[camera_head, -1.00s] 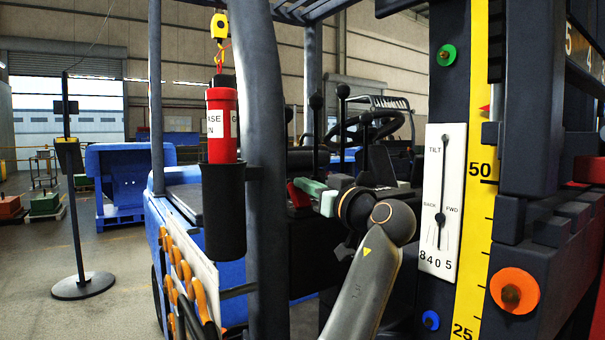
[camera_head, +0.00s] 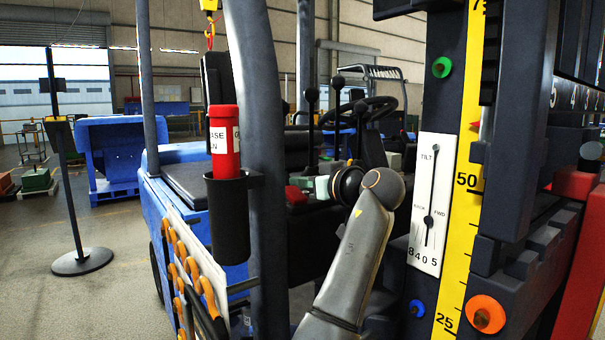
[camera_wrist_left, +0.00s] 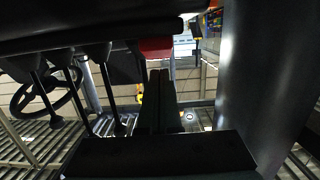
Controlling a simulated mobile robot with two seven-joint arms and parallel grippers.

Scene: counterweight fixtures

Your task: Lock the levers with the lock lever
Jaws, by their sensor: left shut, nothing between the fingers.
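Several black levers with round knobs (camera_head: 311,95) stand upright in the forklift cab, in front of the steering wheel (camera_head: 373,110). A red part (camera_head: 296,196), possibly the lock lever, sits low in the cab to the left of my gripper. My left gripper (camera_head: 310,184) has pale green fingers and is close to the red part. In the left wrist view its dark fingers (camera_wrist_left: 159,72) are together and empty. A red block (camera_wrist_left: 157,48) shows just past their tips; I cannot tell whether they touch. Dark levers (camera_wrist_left: 118,128) also show there. My right gripper is not in view.
A dark forklift pillar (camera_head: 258,120) stands left of my arm, with a red cylinder (camera_head: 224,135) in a black holder (camera_head: 228,220). At right are a white TILT gauge (camera_head: 429,200) and a yellow scale (camera_head: 465,200). Open floor lies at far left.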

